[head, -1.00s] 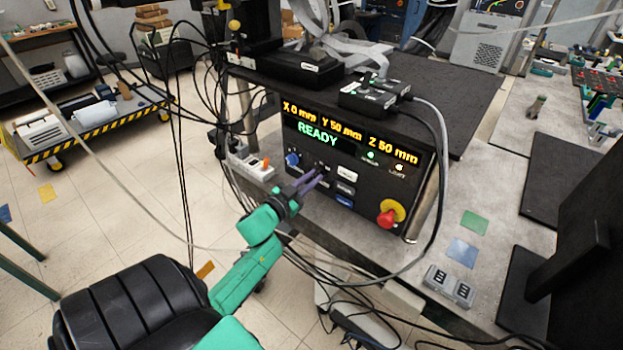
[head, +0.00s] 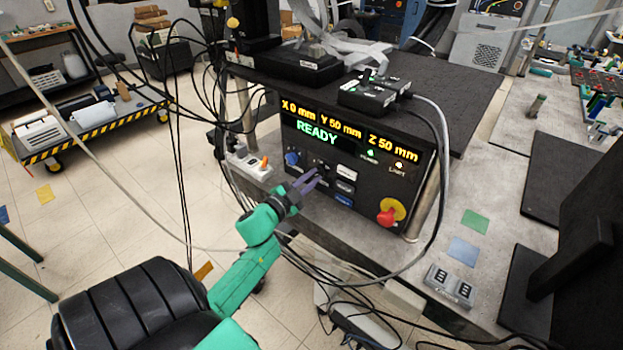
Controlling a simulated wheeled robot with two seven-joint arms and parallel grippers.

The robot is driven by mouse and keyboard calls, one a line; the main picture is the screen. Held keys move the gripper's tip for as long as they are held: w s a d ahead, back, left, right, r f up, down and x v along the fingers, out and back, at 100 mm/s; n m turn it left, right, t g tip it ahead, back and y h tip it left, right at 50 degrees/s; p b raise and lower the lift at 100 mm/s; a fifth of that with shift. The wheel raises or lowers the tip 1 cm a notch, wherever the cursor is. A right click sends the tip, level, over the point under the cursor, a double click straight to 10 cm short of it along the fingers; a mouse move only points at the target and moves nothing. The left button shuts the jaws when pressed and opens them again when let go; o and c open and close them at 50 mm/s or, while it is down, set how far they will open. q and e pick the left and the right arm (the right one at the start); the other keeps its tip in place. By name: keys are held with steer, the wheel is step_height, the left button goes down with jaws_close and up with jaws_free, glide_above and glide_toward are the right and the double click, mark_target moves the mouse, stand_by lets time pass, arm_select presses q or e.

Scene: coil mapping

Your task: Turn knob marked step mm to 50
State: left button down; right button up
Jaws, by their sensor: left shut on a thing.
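The black control box (head: 300,150) stands on the bench, and its lit display (head: 317,133) reads X 0 mm, Y 50 mm, Z 50 mm and READY. A blue knob (head: 291,158) is at the left of its front panel. A small dark knob (head: 325,166) is to the right of that. My left gripper (head: 316,177), with purple fingers, is at the panel and shut on the dark knob, which its fingers partly cover. The knob labels and its setting are too small to read. My right gripper is out of view.
A red stop button on a yellow ring (head: 389,213) sticks out at the panel's lower right. Push buttons (head: 345,187) are right of my fingers. A grey cable loops down past the box's right side.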

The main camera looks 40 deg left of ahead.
arm_select(q)
steer(key=shift+f, duration=0.1)
steer(key=c, duration=0.9)
jaws_free()
steer(key=shift+o, duration=0.2)
steer(key=shift+s, duration=0.1)
steer(key=s+b, duration=0.1)
steer(key=s, duration=1.3)
steer(key=shift+s+d+b, duration=0.15)
steer(key=shift+s+b, duration=0.05)
steer(key=shift+b, duration=0.2)
